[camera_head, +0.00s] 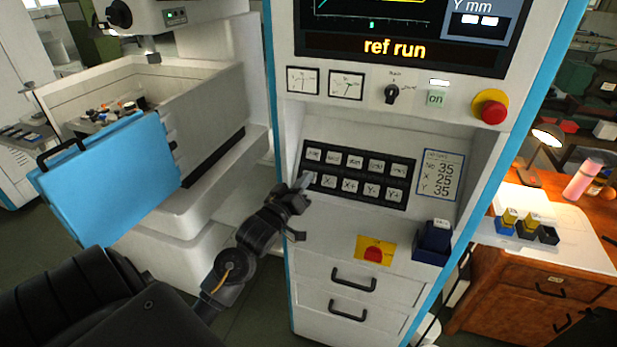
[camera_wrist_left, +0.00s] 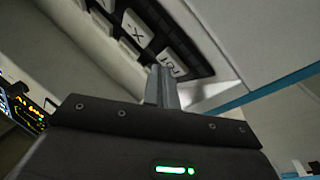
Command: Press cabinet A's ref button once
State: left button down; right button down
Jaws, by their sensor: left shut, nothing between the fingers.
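The control cabinet (camera_head: 283,130) stands in front of me; no letter on it is readable. Its screen (camera_head: 395,48) reads "ref run" in orange. The black keypad (camera_head: 407,187) has two rows of white keys. The ref button (camera_wrist_left: 172,64) shows in the left wrist view, at the end of the lower row beside the X- key (camera_wrist_left: 137,29). In the head view my left fingers cover that spot. My left gripper (camera_head: 303,181) is shut and empty, its tips right at the ref button; I cannot tell whether they touch it. The right gripper is out of view.
A red emergency stop (camera_head: 490,106), a rotary switch (camera_head: 391,93) and an "on" button (camera_head: 436,98) sit above the keypad. A dark blue holder (camera_head: 433,242) and a yellow-backed red switch (camera_head: 374,253) are below. A blue tank door (camera_head: 108,180) is left, a wooden desk (camera_head: 541,275) right.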

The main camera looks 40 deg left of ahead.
pick_arm(q)
jog(key=shift+r, duration=0.1)
jog(key=shift+s+d+r+p, duration=0.25)
jog(key=shift+s+r+p, duration=0.15)
jog(key=shift+s+p, duration=0.35)
jog(key=shift+w, duration=0.1)
jog(key=s+r+p, duration=0.1)
jog(key=s+p, duration=0.1)
jog(key=s+d+r+p, duration=0.1)
jog(key=r+p, duration=0.1)
jog(key=shift+s+d, duration=0.15)
jog(key=shift+s, duration=0.25)
dwell(0.6)
